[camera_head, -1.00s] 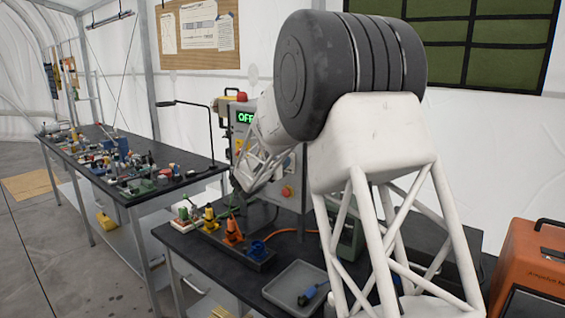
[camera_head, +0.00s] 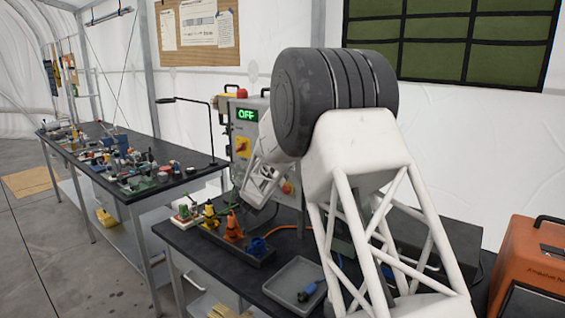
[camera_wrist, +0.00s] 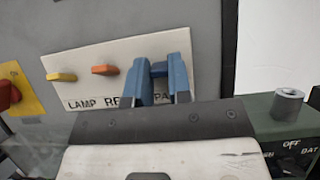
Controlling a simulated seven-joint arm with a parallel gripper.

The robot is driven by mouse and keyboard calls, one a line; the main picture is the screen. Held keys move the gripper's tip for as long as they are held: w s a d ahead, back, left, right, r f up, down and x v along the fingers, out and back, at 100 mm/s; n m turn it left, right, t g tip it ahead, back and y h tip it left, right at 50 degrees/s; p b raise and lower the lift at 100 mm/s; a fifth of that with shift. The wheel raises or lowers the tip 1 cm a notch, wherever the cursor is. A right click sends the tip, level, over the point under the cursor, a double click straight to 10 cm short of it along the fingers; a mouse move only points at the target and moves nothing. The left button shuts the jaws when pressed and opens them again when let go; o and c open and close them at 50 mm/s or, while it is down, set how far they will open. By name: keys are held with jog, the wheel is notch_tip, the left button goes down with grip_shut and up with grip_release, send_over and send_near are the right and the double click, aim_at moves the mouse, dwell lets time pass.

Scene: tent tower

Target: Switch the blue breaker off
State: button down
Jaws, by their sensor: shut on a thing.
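The blue breaker (camera_wrist: 159,69) is on a pale panel (camera_wrist: 85,60) in the wrist view, at the right end of a row with a yellow breaker (camera_wrist: 61,77) and an orange breaker (camera_wrist: 105,70). My gripper (camera_wrist: 160,75) has blue fingers on both sides of the blue breaker and is shut on it. The fingers hide part of the breaker and its label, so its exact position is unclear.
A red knob on a yellow plate (camera_wrist: 20,95) is at the left in the wrist view. A green box (camera_wrist: 275,125) with a knob stands close at the right. In the head view, a holder with coloured parts (camera_head: 232,245) and a grey tray (camera_head: 290,281) occupy the bench.

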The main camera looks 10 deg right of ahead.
jog(key=c, duration=1)
grip_release()
jog(key=shift+c, duration=0.2)
jog(key=v, duration=0.7)
jog(key=shift+s+a+f, duration=0.25)
